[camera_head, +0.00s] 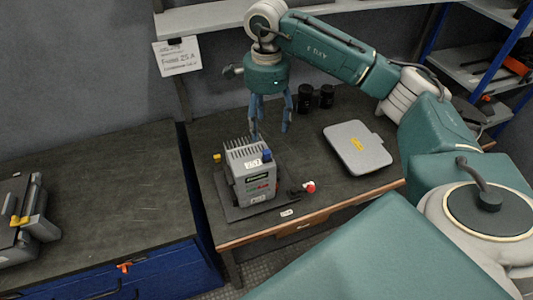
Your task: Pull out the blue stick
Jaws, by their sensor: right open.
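The grey finned device (250,180) sits on a dark plate on the right-hand workbench, with a label on its front. A small blue piece (267,155), which looks like the blue stick's end, shows at the upper right of its front. The rest of the stick is not visible. My right gripper (272,129) hangs from above, just behind and above the device, with its bluish fingers apart and pointing down. It appears empty and apart from the blue piece. My left gripper is not in view.
A grey flat case (357,148) with a yellow mark lies right of the device. Two black cylinders (315,98) stand behind. A red knob (309,187) is at the device's front right. A shelf (210,18) runs above. The left bench (110,185) is mostly clear.

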